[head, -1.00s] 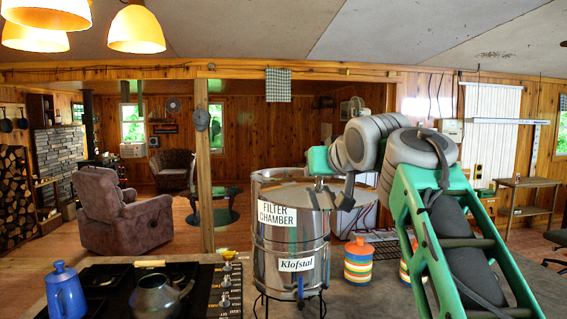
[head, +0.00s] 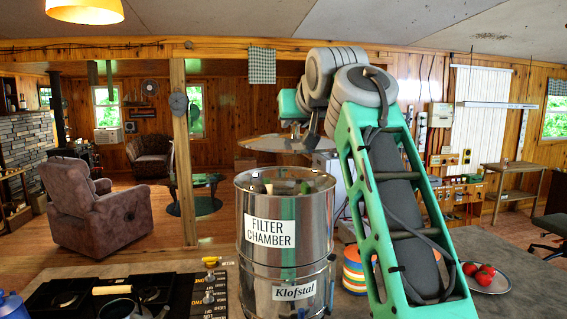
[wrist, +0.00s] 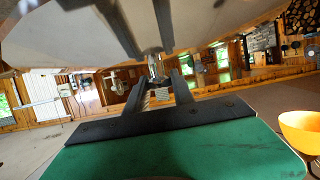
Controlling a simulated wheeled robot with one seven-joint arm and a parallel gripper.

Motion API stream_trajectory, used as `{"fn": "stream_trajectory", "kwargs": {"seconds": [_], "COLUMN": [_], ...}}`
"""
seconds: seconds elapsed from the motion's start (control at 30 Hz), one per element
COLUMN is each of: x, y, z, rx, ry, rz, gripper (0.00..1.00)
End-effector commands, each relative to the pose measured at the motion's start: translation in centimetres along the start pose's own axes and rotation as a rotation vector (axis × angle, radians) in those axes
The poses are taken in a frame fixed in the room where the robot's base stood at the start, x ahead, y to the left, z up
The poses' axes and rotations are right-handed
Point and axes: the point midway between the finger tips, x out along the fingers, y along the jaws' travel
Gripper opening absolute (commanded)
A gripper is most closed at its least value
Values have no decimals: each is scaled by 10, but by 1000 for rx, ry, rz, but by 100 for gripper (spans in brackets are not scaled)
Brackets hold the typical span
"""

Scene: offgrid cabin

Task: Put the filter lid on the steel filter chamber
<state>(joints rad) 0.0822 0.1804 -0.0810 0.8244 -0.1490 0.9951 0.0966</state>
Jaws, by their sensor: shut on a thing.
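The steel filter chamber (head: 258,262), a shiny cylinder labelled "FILTER CHAMBER" and "Klofstal", stands in the middle of the head view. Its top is open, and parts of its inside show over the rim. The filter lid (head: 262,143), a wide grey disc, hangs above the chamber, apart from the rim and roughly level. My gripper (head: 311,143) is above the lid and shut on its small knob; the fingertips are partly hidden in the head view. In the wrist view the lid (wrist: 225,14) fills the top, with my gripper's fingers (wrist: 157,66) around the metal knob.
A stove (head: 60,300) with a kettle (head: 130,309) stands left of the chamber. A striped jar (head: 353,272) sits right behind my arm. A plate with tomatoes (head: 484,274) lies farther right on the grey counter. A yellow lamp (head: 85,9) hangs at upper left.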

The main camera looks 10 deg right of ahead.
Motion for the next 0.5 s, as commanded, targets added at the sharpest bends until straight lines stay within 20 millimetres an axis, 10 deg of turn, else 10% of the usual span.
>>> {"fn": "stream_trajectory", "kwargs": {"seconds": [0.5], "x": [74], "y": [-14], "z": [60], "rx": [1], "ry": [4], "rz": [4], "gripper": [0]}}
